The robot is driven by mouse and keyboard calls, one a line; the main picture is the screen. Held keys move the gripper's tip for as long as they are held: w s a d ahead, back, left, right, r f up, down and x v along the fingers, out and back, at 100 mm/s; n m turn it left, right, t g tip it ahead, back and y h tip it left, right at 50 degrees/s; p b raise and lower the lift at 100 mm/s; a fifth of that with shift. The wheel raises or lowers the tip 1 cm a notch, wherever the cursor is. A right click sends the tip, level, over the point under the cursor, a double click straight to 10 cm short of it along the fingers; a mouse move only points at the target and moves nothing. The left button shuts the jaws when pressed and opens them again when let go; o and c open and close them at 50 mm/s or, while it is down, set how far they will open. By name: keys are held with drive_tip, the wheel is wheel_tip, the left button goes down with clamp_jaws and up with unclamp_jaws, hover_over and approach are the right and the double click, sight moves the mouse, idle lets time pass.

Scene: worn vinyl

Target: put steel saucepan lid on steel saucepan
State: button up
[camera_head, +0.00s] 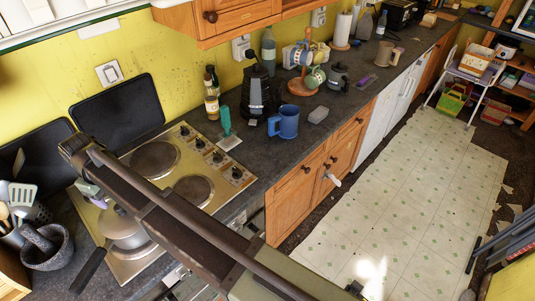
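The steel saucepan (124,239) is on the hob at lower left, its dark handle (88,270) pointing to the front left. My arm crosses in front and hides part of it. A smooth grey, lid-like surface shows at the saucepan's top; I cannot tell whether this is the steel saucepan lid, or whether it is seated or held. No separate lid is visible elsewhere. A small part of my wrist or gripper (91,194) shows below the arm, just above and left of the saucepan. Its fingers are hidden, so their opening cannot be seen.
The hob (184,138) has bare burner plates behind my arm. A stone mortar (48,246) and utensils stand left of the saucepan. Dark boards lean on the wall.

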drive_tip(key=shift+r+p, duration=0.6)
drive_tip(key=shift+r, duration=0.15)
wheel_tip(320, 180, up, 11)
drive_tip(key=p, duration=1)
drive_tip(key=shift+p, duration=0.4)
drive_tip(key=shift+f, duration=0.15)
